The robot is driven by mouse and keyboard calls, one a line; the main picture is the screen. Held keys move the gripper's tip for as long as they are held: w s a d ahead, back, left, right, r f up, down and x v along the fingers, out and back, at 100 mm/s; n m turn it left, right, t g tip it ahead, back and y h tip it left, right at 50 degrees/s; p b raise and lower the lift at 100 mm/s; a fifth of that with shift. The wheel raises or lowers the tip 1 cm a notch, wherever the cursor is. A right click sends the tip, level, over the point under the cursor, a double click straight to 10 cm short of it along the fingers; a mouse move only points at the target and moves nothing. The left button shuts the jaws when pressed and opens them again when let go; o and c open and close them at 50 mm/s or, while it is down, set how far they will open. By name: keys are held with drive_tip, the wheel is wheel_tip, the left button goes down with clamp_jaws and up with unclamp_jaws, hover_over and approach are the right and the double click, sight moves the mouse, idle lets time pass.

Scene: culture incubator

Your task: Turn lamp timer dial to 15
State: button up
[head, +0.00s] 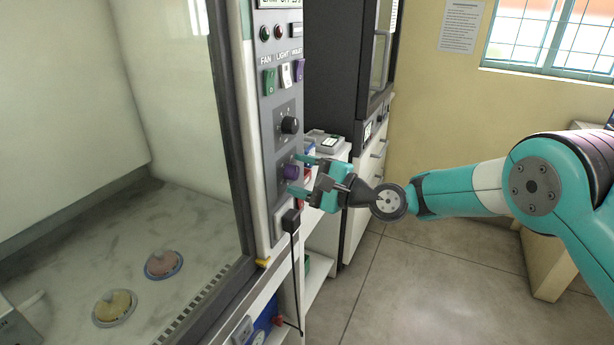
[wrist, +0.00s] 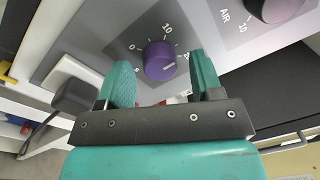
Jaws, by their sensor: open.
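The purple dial (head: 290,172) sits low on the grey control panel (head: 281,147) in the head view. In the wrist view, the dial (wrist: 160,61) has a printed scale around it, with 0 and 10 readable. A pale pointer line on its face points roughly right in the picture; the number it meets is hard to read. My gripper (head: 299,174) is open in front of the panel. Its two teal fingers stand either side of the dial, also in the wrist view (wrist: 161,72). I see no clear contact with the dial.
A black knob (head: 290,125) sits above the dial, with rocker switches (head: 285,75) higher up. A black plug (head: 291,219) with a cable is just below. The glass-fronted cabinet holds two dishes (head: 163,264) at left. Open floor (head: 430,280) lies at right.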

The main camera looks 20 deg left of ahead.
drive_tip(key=shift+d, duration=0.1)
drive_tip(key=s+d+b, duration=0.1)
drive_tip(key=d+b, duration=0.7)
drive_tip(key=d, duration=0.9)
drive_tip(key=shift+s+f, duration=0.4)
drive_tip(key=shift+f, duration=0.05)
drive_tip(key=s+d+r+n+g+h+p, duration=0.2)
drive_tip(key=s+d+r+n+h+p, duration=0.15)
drive_tip(key=s+r+n+h, duration=0.4)
drive_tip(key=s+d+f+n+h+p, duration=0.1)
drive_tip(key=s+d+n+h, duration=0.5)
drive_tip(key=s+d, duration=1)
drive_tip(key=shift+s+d+f+h+p, duration=0.15)
drive_tip(key=shift+s+f+h+p, duration=0.2)
drive_tip(key=shift+s+p, duration=0.6)
